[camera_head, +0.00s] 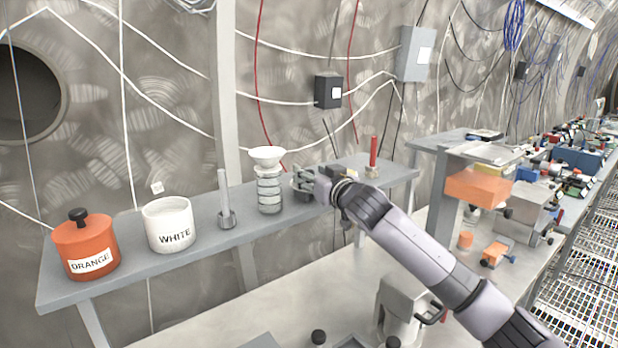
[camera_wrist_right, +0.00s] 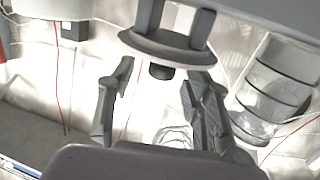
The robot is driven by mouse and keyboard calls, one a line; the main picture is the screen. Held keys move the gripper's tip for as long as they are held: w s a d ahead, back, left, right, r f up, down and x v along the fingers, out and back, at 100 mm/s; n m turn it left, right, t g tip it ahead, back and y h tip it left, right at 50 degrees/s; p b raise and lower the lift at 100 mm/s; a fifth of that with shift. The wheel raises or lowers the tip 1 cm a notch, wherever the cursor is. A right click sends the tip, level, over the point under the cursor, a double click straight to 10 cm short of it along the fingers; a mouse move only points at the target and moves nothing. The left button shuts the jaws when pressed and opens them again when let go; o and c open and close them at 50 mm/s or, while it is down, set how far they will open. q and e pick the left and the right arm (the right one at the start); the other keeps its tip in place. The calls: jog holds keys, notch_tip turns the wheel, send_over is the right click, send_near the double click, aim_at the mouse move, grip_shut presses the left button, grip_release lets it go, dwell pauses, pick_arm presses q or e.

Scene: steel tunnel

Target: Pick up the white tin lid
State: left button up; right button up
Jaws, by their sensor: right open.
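A pale grey, shaded disc (camera_wrist_right: 163,48) with a black knob shows in the upside-down right wrist view. It looks like the white tin lid and seems to rest on a narrow stand. My right gripper (camera_wrist_right: 158,82) is open, its fingers on either side of the knob in the picture; I cannot tell if they touch it. In the head view my right gripper (camera_head: 303,183) reaches over the shelf from the right and hides the lid. The white tin (camera_head: 167,225), marked WHITE, stands open on the shelf. My left gripper is not in view.
A glass jar (camera_head: 269,192) with a white dish on top stands just left of my gripper and shows in the wrist view (camera_wrist_right: 275,90). A grey post (camera_head: 224,195), an orange tin (camera_head: 85,250) and a red rod (camera_head: 373,152) also stand on the narrow shelf (camera_head: 130,267).

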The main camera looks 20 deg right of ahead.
jog(key=shift+w+a, duration=0.2)
jog(key=shift+w, duration=0.8)
jog(key=shift+s, duration=0.1)
jog(key=shift+c, duration=0.5)
grip_shut()
